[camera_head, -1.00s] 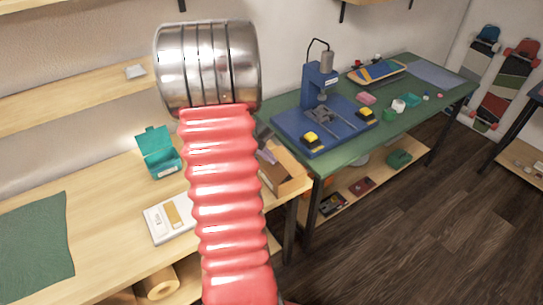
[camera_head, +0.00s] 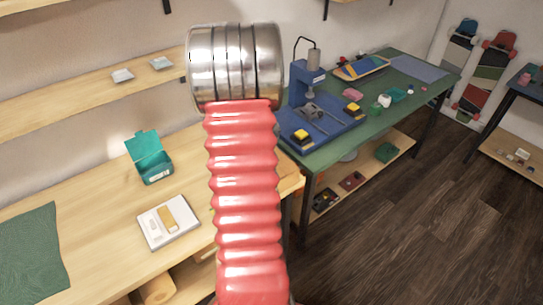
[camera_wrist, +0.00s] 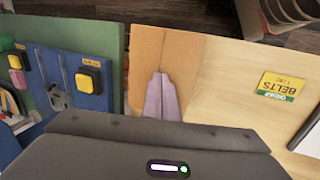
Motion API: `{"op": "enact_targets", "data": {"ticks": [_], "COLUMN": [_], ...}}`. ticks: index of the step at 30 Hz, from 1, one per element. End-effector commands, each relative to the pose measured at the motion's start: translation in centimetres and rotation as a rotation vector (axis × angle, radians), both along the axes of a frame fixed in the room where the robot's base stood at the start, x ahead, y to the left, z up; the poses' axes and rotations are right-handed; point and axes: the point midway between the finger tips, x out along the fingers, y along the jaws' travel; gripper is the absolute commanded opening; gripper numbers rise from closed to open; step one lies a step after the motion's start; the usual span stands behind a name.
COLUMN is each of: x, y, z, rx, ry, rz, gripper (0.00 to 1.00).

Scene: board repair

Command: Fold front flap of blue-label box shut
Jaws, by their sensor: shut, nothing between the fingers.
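A brown cardboard surface (camera_wrist: 148,45) lies just past my fingertips in the wrist view and seems to be the box. A seam runs along it; no blue label shows, and I cannot tell which flap this is. In the head view my red arm hides nearly all of the box, leaving a brown sliver (camera_head: 291,183) at the right end of the wooden bench. My gripper (camera_wrist: 160,78) has purple fingers, shut together and empty, over the cardboard. I cannot tell whether they touch it. The gripper is hidden behind my arm in the head view.
A wooden bench (camera_head: 95,215) bears a teal open box (camera_head: 155,172) and a white tray (camera_head: 183,236). A green table (camera_head: 335,150) with a blue press (camera_head: 300,85) adjoins at right. A yellow BELTS label (camera_wrist: 283,83) shows on pale wood. Dark floor lies right.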

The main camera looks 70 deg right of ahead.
Motion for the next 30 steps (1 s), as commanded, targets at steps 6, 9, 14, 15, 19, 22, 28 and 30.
{"op": "enact_targets", "data": {"ticks": [6, 9, 14, 15, 19, 22, 28, 30], "x": [0.1, 0.1, 0.2, 0.2, 0.5, 0.6, 1.0, 1.1], "y": [-0.2, -0.2, -0.1, 0.0, 0.3, 0.6, 1.1, 1.1], "z": [-0.2, -0.2, -0.1, -0.1, 0.1, 0.2, 0.3, 0.4], "rx": [-0.001, -0.002, -0.002, -0.002, -0.002, -0.002, -0.002, -0.002], "ry": [0.000, 0.001, 0.001, 0.001, 0.000, 0.001, 0.001, 0.001], "rz": [0.003, 0.004, 0.005, 0.005, 0.007, 0.006, 0.006, 0.006], "gripper": [0.00, 0.00, 0.00, 0.00, 0.00, 0.00, 0.00, 0.00]}}
